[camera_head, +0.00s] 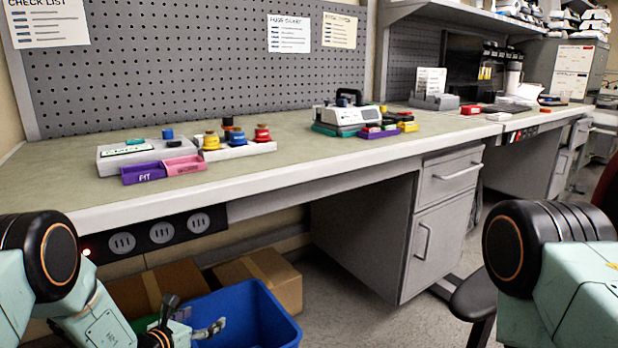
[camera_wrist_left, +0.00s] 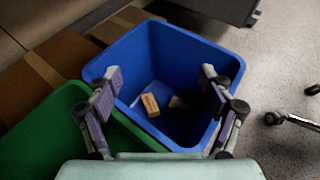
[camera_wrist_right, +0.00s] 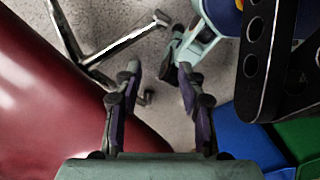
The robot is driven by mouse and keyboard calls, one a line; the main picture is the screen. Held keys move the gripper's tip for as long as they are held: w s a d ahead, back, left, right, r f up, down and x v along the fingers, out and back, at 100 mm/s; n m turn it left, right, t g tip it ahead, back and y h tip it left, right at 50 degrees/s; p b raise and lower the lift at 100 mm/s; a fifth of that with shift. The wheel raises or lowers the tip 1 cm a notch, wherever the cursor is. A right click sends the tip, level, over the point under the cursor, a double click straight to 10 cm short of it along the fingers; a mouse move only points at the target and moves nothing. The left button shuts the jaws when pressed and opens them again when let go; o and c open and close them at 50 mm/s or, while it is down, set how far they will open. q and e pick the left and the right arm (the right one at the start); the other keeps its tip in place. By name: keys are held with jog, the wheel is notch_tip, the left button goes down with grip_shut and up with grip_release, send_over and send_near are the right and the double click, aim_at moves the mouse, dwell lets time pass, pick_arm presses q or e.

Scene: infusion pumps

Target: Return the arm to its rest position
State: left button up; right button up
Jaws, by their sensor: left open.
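My left gripper (camera_head: 195,314) hangs low at the front left, over the blue bin (camera_head: 268,308). In the left wrist view its fingers (camera_wrist_left: 160,80) are spread wide with nothing between them. The bin's blue wall (camera_wrist_left: 198,50) shows there, with a small orange-brown box (camera_wrist_left: 150,104) and another small piece on its floor. My right gripper (camera_wrist_right: 159,75) shows only in the right wrist view. Its fingers are apart and empty, low above the floor. In the head view only my right arm shows, at the right edge, and its gripper is out of the picture.
A green bin (camera_wrist_left: 60,145) stands beside the blue one, with cardboard boxes (camera_head: 262,275) behind. The workbench (camera_head: 285,185) holds trays and an infusion pump (camera_head: 347,115). A dark stool seat (camera_head: 474,297) is before the cabinet. A red surface (camera_wrist_right: 60,95) lies near my right gripper.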

pick_arm(q)
jog(key=shift+x, duration=5.75)
notch_tip(320, 180, up, 7)
jog(key=p, duration=0.6)
jog(key=s+a+m+h+p, duration=0.1)
jog(key=s+a+p, duration=0.1)
jog(key=s+a, duration=0.65)
jog(key=s+r+m+g+h+p, duration=0.1)
jog(key=s+r+m+h+p, duration=0.1)
jog(key=s, duration=0.8)
jog(key=shift+a+r, duration=0.5)
jog(key=shift+r, duration=0.2)
jog(key=shift+f, duration=0.1)
